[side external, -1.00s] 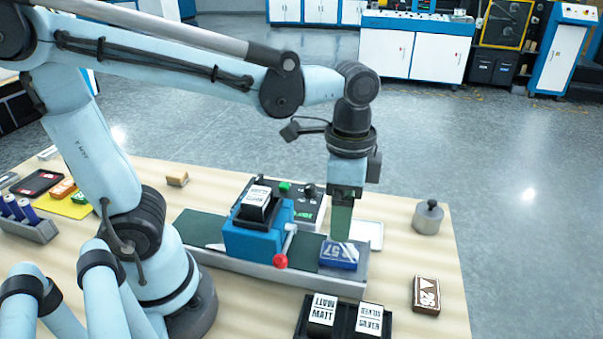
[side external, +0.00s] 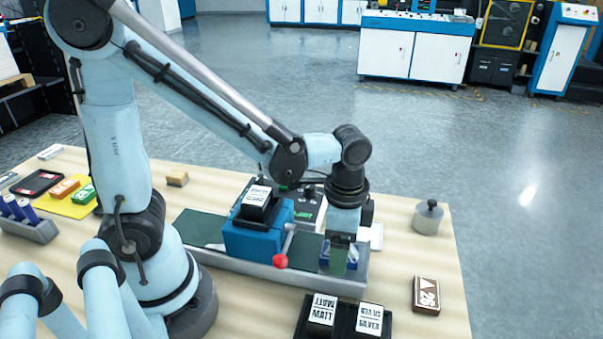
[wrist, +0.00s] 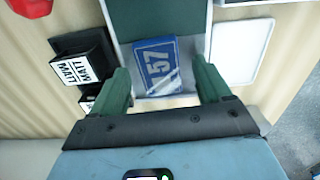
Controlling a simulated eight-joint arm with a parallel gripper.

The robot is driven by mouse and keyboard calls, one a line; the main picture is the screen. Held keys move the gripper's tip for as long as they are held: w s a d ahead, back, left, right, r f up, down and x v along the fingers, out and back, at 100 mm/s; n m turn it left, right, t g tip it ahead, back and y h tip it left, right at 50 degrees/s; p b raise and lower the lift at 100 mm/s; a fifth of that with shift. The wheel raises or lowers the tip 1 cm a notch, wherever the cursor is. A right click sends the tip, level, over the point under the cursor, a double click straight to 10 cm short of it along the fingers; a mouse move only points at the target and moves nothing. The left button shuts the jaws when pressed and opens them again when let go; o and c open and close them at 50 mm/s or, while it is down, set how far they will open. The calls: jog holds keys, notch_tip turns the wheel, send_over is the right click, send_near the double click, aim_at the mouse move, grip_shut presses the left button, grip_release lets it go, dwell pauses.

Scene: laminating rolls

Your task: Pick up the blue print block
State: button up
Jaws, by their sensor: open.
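In the side external view the block (side external: 353,257) is partly hidden behind a finger. My gripper (wrist: 163,80) is open, and its two green fingers stand apart, one toward each side of the block. In the side external view my gripper (side external: 339,254) is low over the right end of the bed, with its fingers down at the block's level. I see gaps between fingers and block in the wrist view.
A blue laminating press (side external: 258,238) with a red-knobbed lever (side external: 280,261) stands left of the gripper. Black holders with MATT and SILVER blocks (side external: 321,309) lie in front. A white tray (side external: 376,237) is behind, a brown block (side external: 426,295) and a metal weight (side external: 428,217) right.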

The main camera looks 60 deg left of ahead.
jog(key=shift+f, duration=0.25)
jog(key=c, duration=1.1)
jog(key=shift+c, duration=0.2)
jog(key=shift+r, duration=0.15)
